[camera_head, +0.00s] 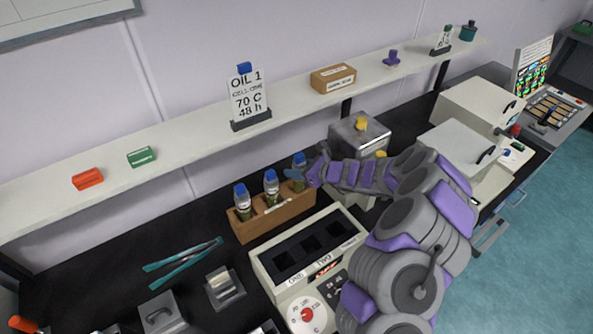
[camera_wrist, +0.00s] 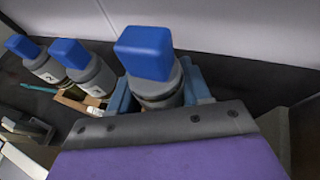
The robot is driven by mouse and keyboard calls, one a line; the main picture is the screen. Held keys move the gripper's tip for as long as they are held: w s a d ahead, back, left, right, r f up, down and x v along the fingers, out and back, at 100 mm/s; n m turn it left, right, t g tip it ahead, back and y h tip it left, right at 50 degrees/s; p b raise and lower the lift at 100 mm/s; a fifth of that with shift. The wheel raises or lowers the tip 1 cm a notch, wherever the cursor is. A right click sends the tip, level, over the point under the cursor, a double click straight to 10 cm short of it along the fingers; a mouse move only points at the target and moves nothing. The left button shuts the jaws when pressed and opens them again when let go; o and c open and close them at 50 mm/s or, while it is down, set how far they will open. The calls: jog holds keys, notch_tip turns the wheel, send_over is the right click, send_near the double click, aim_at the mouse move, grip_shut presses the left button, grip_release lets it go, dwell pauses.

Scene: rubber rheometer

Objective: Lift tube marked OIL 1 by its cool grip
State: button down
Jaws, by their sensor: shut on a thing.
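A wooden rack (camera_head: 275,217) on the black bench bears three blue-capped tubes: a left tube (camera_head: 242,200), a middle tube (camera_head: 271,186) and a right tube (camera_head: 300,173). My gripper (camera_head: 297,175) is at the right tube, which also shows in the wrist view (camera_wrist: 158,90). There my gripper's blue fingers (camera_wrist: 160,95) stand on both sides of this tube, below its cap, and are shut on it. The tube looks upright and in line with the others, its lower part hidden. Its marking is hidden; the other two tubes carry white labels.
A sign (camera_head: 248,98) reading OIL 1, 70 C, 48 h stands on the shelf (camera_head: 190,140) above. A block heater (camera_head: 310,240) with dark wells is in front of the rack. A metal box (camera_head: 358,132) stands behind my arm. Teal tongs (camera_head: 182,262) lie left.

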notch_tip(320, 180, up, 10)
jog(key=p, duration=0.6)
jog(key=shift+a, duration=0.1)
jog(key=s+a+b, duration=0.2)
jog(key=s+b, duration=0.5)
jog(key=s, duration=0.2)
jog(key=s+a+b, duration=0.3)
jog(key=s+b, duration=0.4)
jog(key=s, duration=0.2)
jog(key=shift+s+a+f+b, duration=0.2)
jog(key=shift+s+f+b, duration=0.1)
jog(key=shift+s+f, duration=0.05)
